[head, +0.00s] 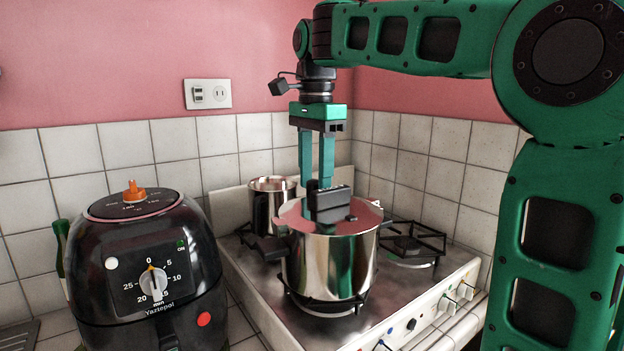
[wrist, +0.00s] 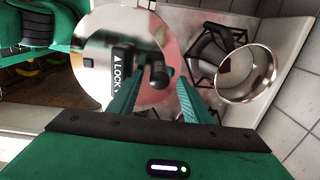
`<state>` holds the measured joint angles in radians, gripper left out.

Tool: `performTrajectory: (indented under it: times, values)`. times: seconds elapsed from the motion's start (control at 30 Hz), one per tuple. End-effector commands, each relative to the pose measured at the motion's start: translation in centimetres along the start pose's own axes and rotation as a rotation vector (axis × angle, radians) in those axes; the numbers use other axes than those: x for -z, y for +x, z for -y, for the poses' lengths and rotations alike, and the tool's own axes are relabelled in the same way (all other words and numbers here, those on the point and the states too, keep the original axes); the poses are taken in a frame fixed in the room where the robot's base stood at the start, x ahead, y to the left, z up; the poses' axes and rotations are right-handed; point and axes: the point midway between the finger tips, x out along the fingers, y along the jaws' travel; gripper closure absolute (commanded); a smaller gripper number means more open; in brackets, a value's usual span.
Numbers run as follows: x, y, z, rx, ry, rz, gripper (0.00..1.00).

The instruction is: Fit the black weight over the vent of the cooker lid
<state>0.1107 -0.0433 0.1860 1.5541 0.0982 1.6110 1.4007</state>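The steel cooker (head: 330,266) stands on the stove, its round lid (head: 290,214) on top with a black handle (head: 331,204). The handle, marked LOCK, also shows in the wrist view (wrist: 122,66). A black piece that looks like the weight (wrist: 158,72) shows between my fingertips in the wrist view, beside the handle. In the head view the handle partly hides it. My gripper (head: 317,180) points down over the lid. Its fingers (wrist: 160,78) look apart, with gaps on both sides of the black piece. The vent is hidden, so I cannot tell whether the weight sits on it.
A smaller open steel pot (head: 271,203) stands behind the cooker. An empty burner grate (head: 413,243) is to the right. A black air fryer (head: 145,265) with an orange piece (head: 134,191) on top stands at the left. The tiled wall (head: 420,150) is close behind.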

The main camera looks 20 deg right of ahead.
Motion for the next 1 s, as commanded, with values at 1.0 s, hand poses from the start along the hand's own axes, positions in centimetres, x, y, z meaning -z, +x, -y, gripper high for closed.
performTrajectory:
  times: [1.0]
  values:
    - [0.0,-10.6,0.2,-0.001,-0.001,0.000,0.55]
